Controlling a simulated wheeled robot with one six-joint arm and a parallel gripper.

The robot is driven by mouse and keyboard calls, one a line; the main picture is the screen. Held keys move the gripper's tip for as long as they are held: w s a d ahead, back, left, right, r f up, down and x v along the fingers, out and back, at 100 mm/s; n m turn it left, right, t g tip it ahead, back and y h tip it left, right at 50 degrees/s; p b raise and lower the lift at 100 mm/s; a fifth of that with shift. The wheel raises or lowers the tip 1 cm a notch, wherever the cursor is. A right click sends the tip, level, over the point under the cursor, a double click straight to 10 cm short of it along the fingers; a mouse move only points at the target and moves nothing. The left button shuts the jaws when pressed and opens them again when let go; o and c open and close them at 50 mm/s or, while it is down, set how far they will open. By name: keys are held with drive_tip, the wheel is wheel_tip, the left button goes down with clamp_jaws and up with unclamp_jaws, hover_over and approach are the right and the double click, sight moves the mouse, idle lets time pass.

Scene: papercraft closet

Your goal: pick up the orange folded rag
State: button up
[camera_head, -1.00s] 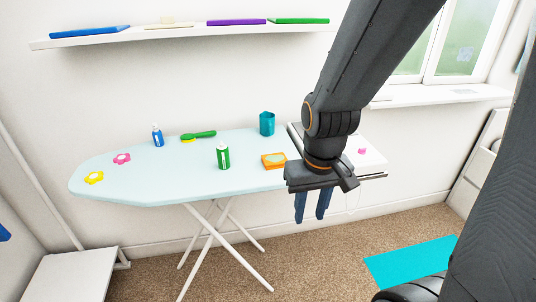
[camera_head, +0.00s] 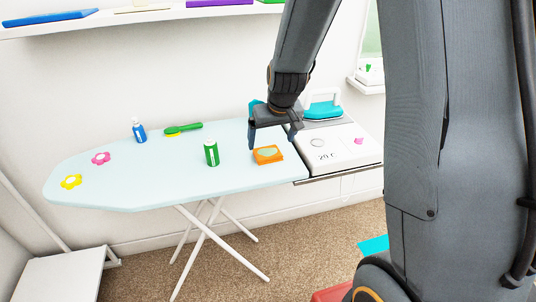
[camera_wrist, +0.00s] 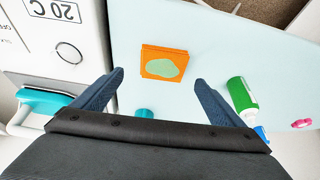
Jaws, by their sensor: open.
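The orange folded rag (camera_head: 267,154) lies flat on the pale blue ironing board (camera_head: 110,180), near its right end. It is a square with a pale green patch on top. My gripper (camera_head: 270,144) is open and empty above the board, by the rag in the head view. In the wrist view the rag (camera_wrist: 163,63) lies beyond and between the fingertips of my gripper (camera_wrist: 158,78), with clear board around it. I cannot tell the exact height of the fingers over the board.
A green bottle (camera_head: 211,152) stands left of the rag; it is close to one finger in the wrist view (camera_wrist: 242,95). A teal iron (camera_head: 322,107) rests on the white panel (camera_head: 335,155) at the right. A blue bottle (camera_head: 139,130) and a green brush (camera_head: 183,129) are farther left.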

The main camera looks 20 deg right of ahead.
sight(268, 152)
drive_tip(key=shift+s+a+p+x, duration=0.1)
drive_tip(key=shift+s+p+x, duration=0.1)
drive_tip(key=shift+x, duration=1.25)
drive_tip(key=shift+s+a+p+x, duration=0.15)
drive_tip(key=shift+s+x, duration=0.1)
drive_tip(key=shift+x, duration=1.2)
drive_tip(key=shift+f, duration=0.2)
drive_tip(key=c, duration=1.1)
drive_tip(key=shift+c, duration=0.2)
wheel_tip(268, 152, up, 10)
